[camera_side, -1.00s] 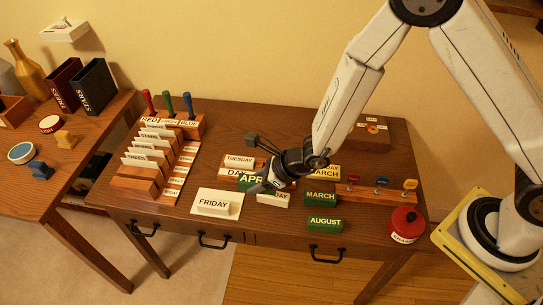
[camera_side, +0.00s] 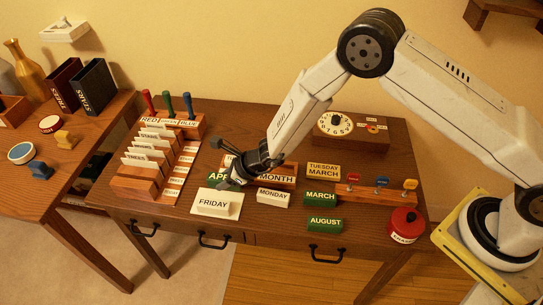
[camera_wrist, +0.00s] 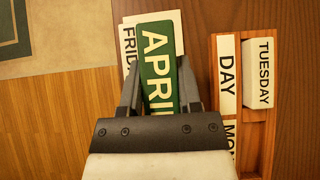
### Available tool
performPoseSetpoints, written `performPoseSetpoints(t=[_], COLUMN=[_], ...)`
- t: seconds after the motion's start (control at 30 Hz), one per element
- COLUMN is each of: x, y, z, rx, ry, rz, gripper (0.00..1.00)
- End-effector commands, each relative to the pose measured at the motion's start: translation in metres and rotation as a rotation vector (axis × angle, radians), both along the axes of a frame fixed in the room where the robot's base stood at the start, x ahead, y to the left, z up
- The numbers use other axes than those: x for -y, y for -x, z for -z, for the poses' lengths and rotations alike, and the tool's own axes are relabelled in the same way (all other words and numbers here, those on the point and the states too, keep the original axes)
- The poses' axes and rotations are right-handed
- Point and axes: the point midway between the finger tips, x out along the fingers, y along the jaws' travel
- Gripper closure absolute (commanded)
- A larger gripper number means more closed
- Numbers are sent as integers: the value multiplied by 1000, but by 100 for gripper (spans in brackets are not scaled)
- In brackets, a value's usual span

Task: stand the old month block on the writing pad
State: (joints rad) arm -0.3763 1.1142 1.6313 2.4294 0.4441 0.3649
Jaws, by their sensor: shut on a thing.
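The old month block, a green block reading APRIL (camera_side: 216,177), is held in my gripper (camera_side: 228,180). In the wrist view the APRIL block (camera_wrist: 157,50) lies between the two fingers (camera_wrist: 158,88). It is just behind the white FRIDAY block (camera_side: 213,204) in the side view. The FRIDAY block sits on a pale flat pad (camera_side: 237,209), which looks like the writing pad; in the wrist view APRIL covers part of both. I cannot tell whether APRIL touches the pad. The calendar tray (camera_side: 262,182) with DAY and MONTH labels is partly hidden by my gripper.
A white MONDAY block (camera_side: 273,197) and green MARCH (camera_side: 320,199) and AUGUST (camera_side: 325,223) blocks stand to the right. A TUESDAY MARCH card (camera_side: 323,171) is behind them. The card rack (camera_side: 148,180) is at left, a red tin (camera_side: 405,224) at right.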

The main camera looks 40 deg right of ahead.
Motion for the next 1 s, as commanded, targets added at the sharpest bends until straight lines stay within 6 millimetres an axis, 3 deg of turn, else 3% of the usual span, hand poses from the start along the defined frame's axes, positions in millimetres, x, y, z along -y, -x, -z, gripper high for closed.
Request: performPoseSetpoints(t=[0.33,0.77,1.0], x=[-9,-11,-12], y=[-22,-27,-29], z=[29,35,56], rx=[0,-1,-2], ry=[0,1,0], rz=[-1,0,0], gripper=[100,100,100])
